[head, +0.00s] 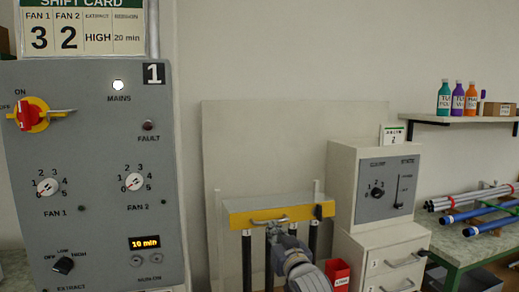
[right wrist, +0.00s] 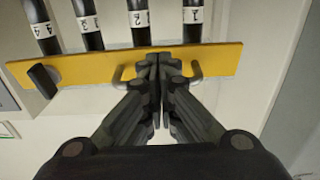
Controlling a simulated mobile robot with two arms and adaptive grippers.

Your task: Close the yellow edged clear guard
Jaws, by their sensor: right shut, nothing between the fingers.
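The guard's yellow edge (head: 240,219) runs level across the rig in the middle of the head view, with a metal handle (head: 268,221) on its front. The yellow edge also fills the top of the right wrist view (right wrist: 222,58). My right gripper (head: 274,230) is just under the handle in the head view. In the right wrist view its fingers (right wrist: 158,62) are shut together, empty, and cover the middle of the handle. Both handle ends show beside them. Whether the fingertips touch the handle I cannot tell. My left gripper is out of view.
Several black rods with number labels (right wrist: 138,18) stand behind the yellow edge. A grey control panel (head: 100,170) stands at left. A white cabinet (head: 345,170) with drawers and a red bin (head: 337,272) are at right. Rods lie on a green bench (head: 445,250) further right.

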